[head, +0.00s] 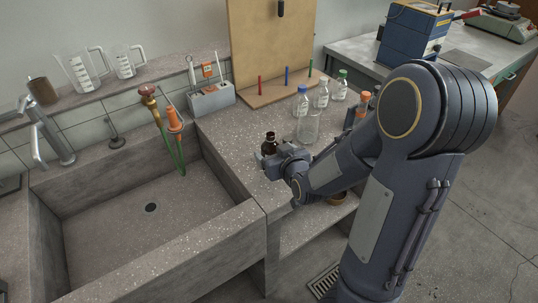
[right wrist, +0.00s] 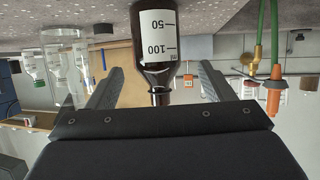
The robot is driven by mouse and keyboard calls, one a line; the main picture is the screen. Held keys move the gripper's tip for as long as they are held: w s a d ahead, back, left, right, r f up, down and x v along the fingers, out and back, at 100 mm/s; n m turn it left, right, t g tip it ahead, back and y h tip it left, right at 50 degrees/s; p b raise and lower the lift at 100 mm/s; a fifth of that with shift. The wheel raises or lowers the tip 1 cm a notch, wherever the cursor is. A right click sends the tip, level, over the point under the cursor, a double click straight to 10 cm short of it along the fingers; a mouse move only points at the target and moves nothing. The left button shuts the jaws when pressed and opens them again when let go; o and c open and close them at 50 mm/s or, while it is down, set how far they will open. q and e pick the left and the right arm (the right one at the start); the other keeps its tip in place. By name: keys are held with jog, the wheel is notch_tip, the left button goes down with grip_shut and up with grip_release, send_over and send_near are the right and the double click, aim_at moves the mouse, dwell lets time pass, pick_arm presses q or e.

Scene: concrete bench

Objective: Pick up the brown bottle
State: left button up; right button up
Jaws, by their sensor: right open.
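The brown bottle (head: 270,142) stands on the bench right of the sink, partly hidden by my right gripper (head: 271,160). In the right wrist view, which is upside down, the brown bottle (right wrist: 156,75) with its white graduated label shows between the two fingers of my right gripper (right wrist: 160,72). The fingers are open, with a visible gap on each side of the bottle. My left gripper is in neither view.
A clear beaker (head: 309,127) and several small bottles, one with a blue cap (head: 302,101), stand behind and right of the brown bottle. The sink (head: 150,240) lies to the left. A grey box (head: 211,99) stands at the back.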

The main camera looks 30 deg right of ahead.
aim_at(274, 151)
jog(key=x, duration=0.4)
jog(key=shift+w+d+f, duration=0.15)
jog(key=shift+w+f, duration=0.05)
jog(key=c, duration=1.2)
